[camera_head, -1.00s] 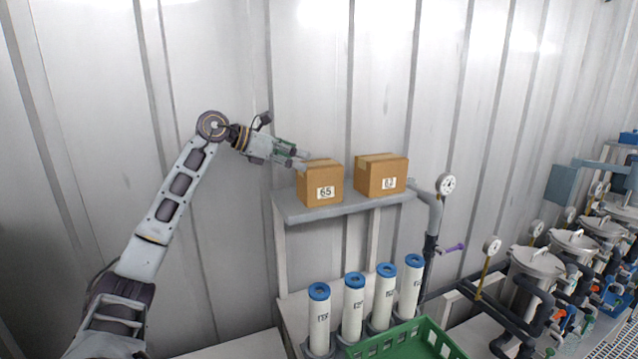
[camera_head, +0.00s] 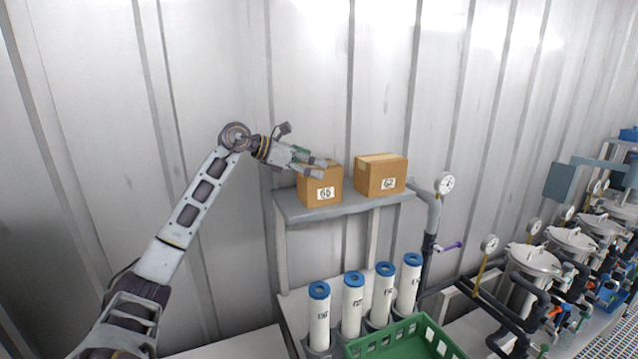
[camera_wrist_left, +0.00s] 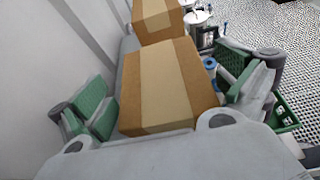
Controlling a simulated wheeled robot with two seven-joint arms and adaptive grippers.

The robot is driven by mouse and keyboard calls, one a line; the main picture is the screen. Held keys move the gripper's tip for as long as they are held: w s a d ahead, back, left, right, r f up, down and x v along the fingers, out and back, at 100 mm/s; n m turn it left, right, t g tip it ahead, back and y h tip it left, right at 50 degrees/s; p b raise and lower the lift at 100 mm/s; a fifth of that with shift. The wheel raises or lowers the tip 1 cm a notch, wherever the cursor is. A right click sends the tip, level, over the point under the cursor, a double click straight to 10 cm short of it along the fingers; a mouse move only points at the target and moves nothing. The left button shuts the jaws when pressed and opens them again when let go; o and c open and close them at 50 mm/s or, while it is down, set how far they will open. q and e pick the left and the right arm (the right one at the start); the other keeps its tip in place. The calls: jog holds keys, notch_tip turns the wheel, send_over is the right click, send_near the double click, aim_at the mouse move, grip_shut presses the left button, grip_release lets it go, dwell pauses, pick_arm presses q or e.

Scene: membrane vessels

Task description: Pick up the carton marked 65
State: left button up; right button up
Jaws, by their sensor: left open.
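The carton marked 65 (camera_head: 322,188) is a brown box with a white label, standing upright on the left part of a grey shelf (camera_head: 345,208). My left gripper (camera_head: 322,168) reaches it from the left, with its fingers at the carton's top. In the left wrist view the open left gripper (camera_wrist_left: 168,102) has one green-padded finger on each side of the carton (camera_wrist_left: 165,88), apart from it on the left; on the right I cannot tell if it touches. A second brown carton (camera_head: 381,175) stands to its right and also shows beyond it in the wrist view (camera_wrist_left: 157,20).
A ribbed white wall (camera_head: 310,80) is behind the shelf. Below stand several white filter cartridges with blue tops (camera_head: 352,305) and a green crate (camera_head: 405,340). A gauge on a pipe (camera_head: 445,184) is right of the shelf. Metal vessels (camera_head: 533,260) stand further right.

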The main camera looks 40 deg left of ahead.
pick_arm(q)
jog(key=c, duration=1.5)
jog(key=shift+r, duration=0.2)
jog(key=shift+c, duration=0.2)
notch_tip(320, 180, up, 10)
jog(key=p, duration=0.1)
jog(key=shift+f, duration=0.15)
dwell(0.5)
